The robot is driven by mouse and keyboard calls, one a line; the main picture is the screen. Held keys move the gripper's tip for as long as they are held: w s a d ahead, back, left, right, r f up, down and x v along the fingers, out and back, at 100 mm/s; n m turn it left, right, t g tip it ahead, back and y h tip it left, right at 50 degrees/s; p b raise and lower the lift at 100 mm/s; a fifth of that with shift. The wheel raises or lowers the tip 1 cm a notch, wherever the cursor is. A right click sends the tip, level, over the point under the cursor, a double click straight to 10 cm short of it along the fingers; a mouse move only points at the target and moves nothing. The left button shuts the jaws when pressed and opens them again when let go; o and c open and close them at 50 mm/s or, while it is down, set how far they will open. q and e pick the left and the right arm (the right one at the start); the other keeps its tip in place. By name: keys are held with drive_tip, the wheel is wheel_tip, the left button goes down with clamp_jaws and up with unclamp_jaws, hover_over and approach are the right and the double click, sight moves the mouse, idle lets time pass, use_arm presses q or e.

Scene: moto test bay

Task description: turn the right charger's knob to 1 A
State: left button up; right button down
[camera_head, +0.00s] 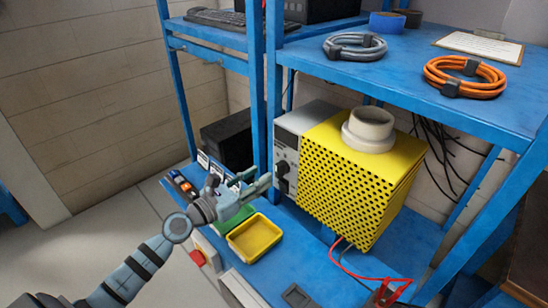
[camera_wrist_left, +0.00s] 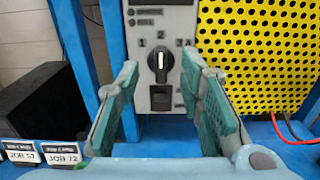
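The grey charger (camera_head: 299,122) stands on the lower blue shelf, left of a yellow perforated box. Its front has a dark knob (camera_wrist_left: 160,60) with a white pointer mark, upright and toward the 2. The labels 1, 2 and 3 A run left to right above it. In the head view the knob (camera_head: 282,168) is small beside my fingertips. My left gripper (camera_head: 260,179) is open in front of the panel. In the left wrist view its fingers stand left and right of the knob, with a gap on each side; contact is not visible. My right gripper is not in view.
The yellow perforated box (camera_head: 350,178) is close on the right, and a blue post (camera_head: 257,90) on the left. A black box (camera_head: 228,140), a yellow tray (camera_head: 255,238) and red cable (camera_head: 352,260) are nearby. The upper shelf (camera_head: 400,70) overhangs.

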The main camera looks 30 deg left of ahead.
sight(276, 167)
use_arm(q)
drive_tip(key=x, duration=0.7)
drive_tip(key=shift+f, duration=0.25)
drive_tip(key=shift+c, duration=0.4)
drive_tip(key=shift+s+r, duration=0.1)
drive_tip(key=shift+s, duration=0.05)
clamp_jaws()
